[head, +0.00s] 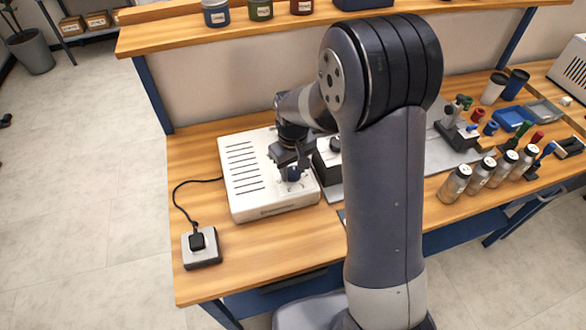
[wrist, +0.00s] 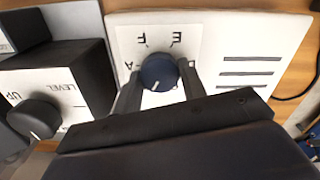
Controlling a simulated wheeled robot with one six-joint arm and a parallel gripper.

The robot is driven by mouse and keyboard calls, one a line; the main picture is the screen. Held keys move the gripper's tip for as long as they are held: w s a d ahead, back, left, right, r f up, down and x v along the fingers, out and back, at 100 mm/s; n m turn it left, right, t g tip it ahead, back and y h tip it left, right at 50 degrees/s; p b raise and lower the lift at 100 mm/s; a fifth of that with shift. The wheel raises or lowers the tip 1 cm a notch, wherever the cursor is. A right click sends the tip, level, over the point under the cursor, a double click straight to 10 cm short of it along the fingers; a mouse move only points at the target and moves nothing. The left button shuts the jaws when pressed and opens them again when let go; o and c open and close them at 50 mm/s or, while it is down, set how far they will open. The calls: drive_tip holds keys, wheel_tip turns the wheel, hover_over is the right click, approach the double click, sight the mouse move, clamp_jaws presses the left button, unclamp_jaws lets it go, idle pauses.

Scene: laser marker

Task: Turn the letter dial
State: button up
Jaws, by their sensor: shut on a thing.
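The letter dial is a dark blue round knob (wrist: 158,72) with a white pointer line, on the white face of a white box. Letters E, F, A and part of another show around it in the wrist view; the rest are hidden by my gripper. In the head view the dial (head: 293,174) is small, on the white slotted box (head: 247,170). My gripper (wrist: 158,80) is shut on the dial, one finger on each side. In the head view my gripper (head: 291,165) is over the box's right part.
A black box with a LEVEL knob (wrist: 34,117) stands close beside the white box. A black plug sits in a grey socket block (head: 202,248) at the front left. Several labelled bottles (head: 455,184) stand on the right of the wooden bench. A shelf (head: 200,30) runs above.

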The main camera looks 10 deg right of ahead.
drive_tip(key=o, duration=1)
drive_tip(key=shift+c, duration=0.2)
drive_tip(key=shift+r, duration=0.1)
wheel_tip(320, 180, up, 11)
drive_tip(key=shift+b, duration=0.3)
wheel_tip(320, 180, up, 7)
drive_tip(key=p, duration=0.6)
hover_over(293, 171)
